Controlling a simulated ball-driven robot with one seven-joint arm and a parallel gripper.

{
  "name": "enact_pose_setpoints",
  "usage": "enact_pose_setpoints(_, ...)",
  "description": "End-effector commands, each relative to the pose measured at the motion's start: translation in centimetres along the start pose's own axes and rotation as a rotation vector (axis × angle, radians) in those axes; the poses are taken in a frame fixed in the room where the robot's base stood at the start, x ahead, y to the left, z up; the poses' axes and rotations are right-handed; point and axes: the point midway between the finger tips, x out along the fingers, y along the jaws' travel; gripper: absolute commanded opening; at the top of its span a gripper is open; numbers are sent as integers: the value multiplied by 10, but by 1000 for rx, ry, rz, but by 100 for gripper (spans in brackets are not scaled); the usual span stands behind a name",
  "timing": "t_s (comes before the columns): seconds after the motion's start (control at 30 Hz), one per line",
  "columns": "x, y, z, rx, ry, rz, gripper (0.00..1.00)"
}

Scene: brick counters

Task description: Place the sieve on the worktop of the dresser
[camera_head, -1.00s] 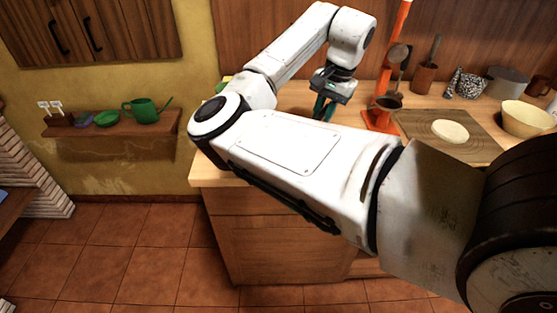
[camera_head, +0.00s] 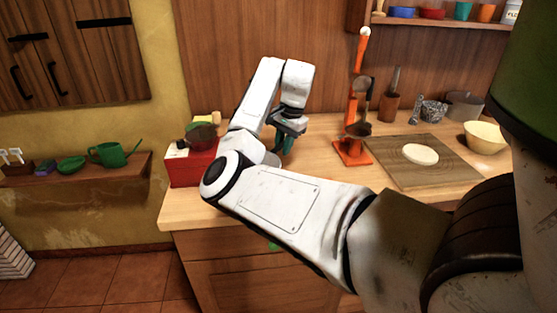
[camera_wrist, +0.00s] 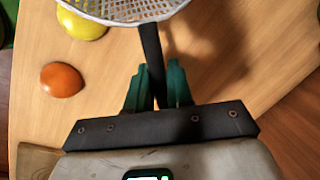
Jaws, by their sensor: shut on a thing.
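The sieve (camera_wrist: 118,8) has a white mesh bowl with a pale rim and a black handle (camera_wrist: 151,60). My gripper (camera_wrist: 157,82) is shut on the handle with its green fingers, and the bowl extends beyond the fingertips. Part of the bowl is cut off by the top of the wrist view. A shadow falls on the wood beside it, and the sieve appears to be above the surface. In the head view my gripper (camera_head: 288,146) is over the dresser worktop (camera_head: 300,180), left of the orange stand; my arm hides much of the area around the sieve.
A red box (camera_head: 190,170) stands at the worktop's left end. An orange stand (camera_head: 353,152), a board with a pale round (camera_head: 425,165) and a yellow bowl (camera_head: 486,137) are to the right. An orange round object (camera_wrist: 63,80) and a yellow one (camera_wrist: 82,24) lie left of the sieve.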

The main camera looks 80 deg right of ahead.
Motion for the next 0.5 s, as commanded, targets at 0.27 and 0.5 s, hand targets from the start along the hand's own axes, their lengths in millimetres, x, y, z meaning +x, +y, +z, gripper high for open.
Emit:
enact_pose_setpoints(0.27,23,-12,-1,-2,-2,1,0)
enact_pose_setpoints(0.5,51,-7,-2,0,-1,1,0)
